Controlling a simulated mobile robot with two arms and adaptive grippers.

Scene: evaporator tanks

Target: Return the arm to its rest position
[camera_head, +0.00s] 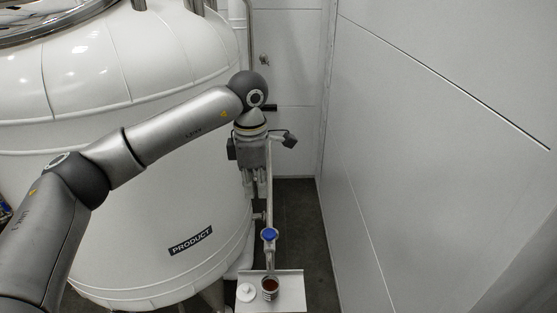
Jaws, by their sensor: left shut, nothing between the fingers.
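My left arm reaches in from the left across the front of a large white tank. My left gripper (255,186) hangs from its wrist with the fingers pointing down, beside the right side of the tank. It is shut and empty, above the blue-topped valve and apart from the jar below. My right gripper is not in view.
The white tank (150,235) carries a PRODUCT label (191,240). A blue valve handle (270,234) sits above a small white shelf (293,284), which holds a jar (270,288) of reddish-brown content and a white lid (247,292). A pale wall (430,160) stands right.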

